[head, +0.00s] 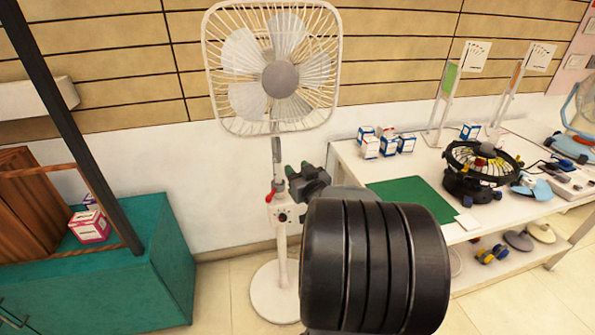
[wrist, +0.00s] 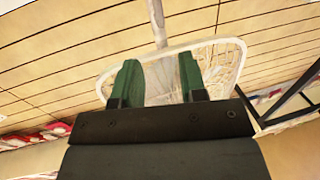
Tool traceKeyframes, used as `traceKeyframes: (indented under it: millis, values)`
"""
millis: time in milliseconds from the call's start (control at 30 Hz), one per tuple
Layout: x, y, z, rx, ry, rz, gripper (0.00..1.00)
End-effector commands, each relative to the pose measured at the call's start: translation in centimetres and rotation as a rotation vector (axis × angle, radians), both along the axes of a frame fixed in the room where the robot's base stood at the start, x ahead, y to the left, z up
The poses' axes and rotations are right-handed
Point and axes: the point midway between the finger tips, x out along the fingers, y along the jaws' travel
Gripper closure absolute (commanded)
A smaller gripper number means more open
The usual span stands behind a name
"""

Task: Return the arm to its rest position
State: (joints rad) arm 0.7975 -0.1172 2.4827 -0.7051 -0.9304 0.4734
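My arm (head: 375,265) is raised in front of my body, its thick black ribbed part filling the lower middle of the head view. My gripper (head: 298,170) points away from me, in front of or beside the pole of a white standing fan (head: 280,78). I cannot tell whether it touches the fan. In the wrist view my gripper (wrist: 158,78) has its two green fingers spread apart with nothing held between them. The fan's cage (wrist: 222,62) shows behind the fingers there.
A white table (head: 352,165) on the right carries a green mat (head: 412,197), a black fan (head: 480,165) and several small boxes. A teal cabinet (head: 150,275) with a red-and-white box (head: 89,227) stands at left. Tiled floor (head: 225,285) is clear between cabinet and fan base.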

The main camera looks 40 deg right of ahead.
Motion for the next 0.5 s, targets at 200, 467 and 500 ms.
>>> traceKeyframes:
  millis: [200,467,500]
  values:
    - [0.02,-0.01,0.0,0.0,0.0,0.0,0.61]
    - [-0.04,-0.23,-0.4,-0.016,0.027,-0.012,0.61]
    - [-0.13,-0.5,-0.88,-0.018,0.056,-0.028,0.61]
